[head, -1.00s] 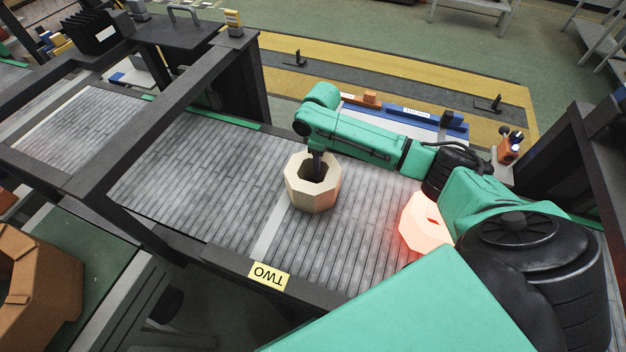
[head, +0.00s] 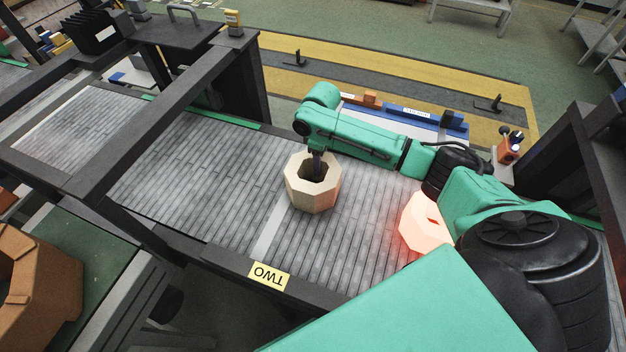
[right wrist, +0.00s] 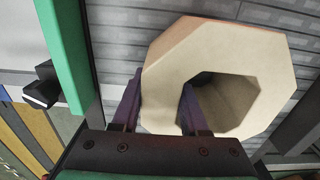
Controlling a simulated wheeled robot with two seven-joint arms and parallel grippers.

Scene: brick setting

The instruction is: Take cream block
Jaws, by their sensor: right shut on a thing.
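The cream block (head: 313,196) is an eight-sided ring with a hole through it, resting on the grey slatted conveyor in the head view. It also shows large in the right wrist view (right wrist: 205,58). My right gripper (head: 317,166) reaches down at its far rim. In the right wrist view the two fingers (right wrist: 160,106) straddle the block's wall, one outside and one in the hole, shut on it. The left gripper is not in view.
A glowing red-orange block (head: 424,226) sits on the conveyor to the right, close to my arm. A dark frame (head: 150,105) crosses the conveyor at left. A brown block (head: 38,275) lies at lower left. Bare conveyor (head: 190,165) lies left of the cream block.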

